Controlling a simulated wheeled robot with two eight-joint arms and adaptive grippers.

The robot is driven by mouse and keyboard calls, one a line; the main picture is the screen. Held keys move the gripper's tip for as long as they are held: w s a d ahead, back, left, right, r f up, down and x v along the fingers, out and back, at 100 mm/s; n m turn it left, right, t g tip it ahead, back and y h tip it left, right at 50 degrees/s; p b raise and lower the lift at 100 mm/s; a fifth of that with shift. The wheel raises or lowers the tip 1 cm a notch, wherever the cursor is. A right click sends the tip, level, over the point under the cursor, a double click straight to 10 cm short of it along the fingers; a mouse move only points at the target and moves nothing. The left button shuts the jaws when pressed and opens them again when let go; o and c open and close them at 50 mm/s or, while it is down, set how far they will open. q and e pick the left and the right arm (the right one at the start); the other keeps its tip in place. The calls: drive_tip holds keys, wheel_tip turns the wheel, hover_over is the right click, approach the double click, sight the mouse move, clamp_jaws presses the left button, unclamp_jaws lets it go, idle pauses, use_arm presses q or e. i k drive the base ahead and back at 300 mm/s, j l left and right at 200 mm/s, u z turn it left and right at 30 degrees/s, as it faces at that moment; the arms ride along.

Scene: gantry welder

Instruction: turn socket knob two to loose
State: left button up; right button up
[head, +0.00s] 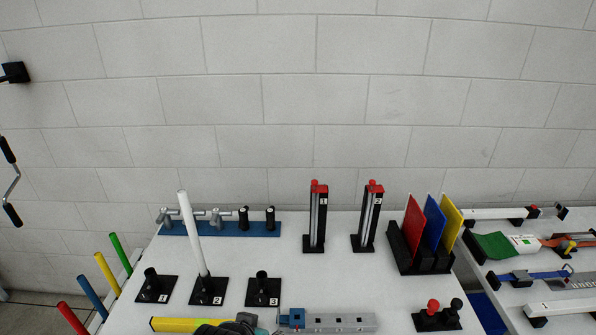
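Three black socket plates stand in a row on the white table. Socket two (206,298), the middle one, is labelled 2, and a white rod (191,235) stands in it, leaning slightly left. Its black knob (206,283) is small and partly hidden by the rod, so I cannot tell its setting. Socket one (150,287) is to its left and socket three (262,289) to its right, each with a black knob and no rod.
A blue rail (245,230) with clamps lies behind the sockets. A yellow bar-shaped thing (178,324) and a grey rounded part (240,325) are cut off at the front edge. Two red-topped posts (318,215) (370,215) and a rack of coloured panels (430,262) stand right.

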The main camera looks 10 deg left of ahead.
sight(201, 297)
drive_tip(key=u, duration=1.25)
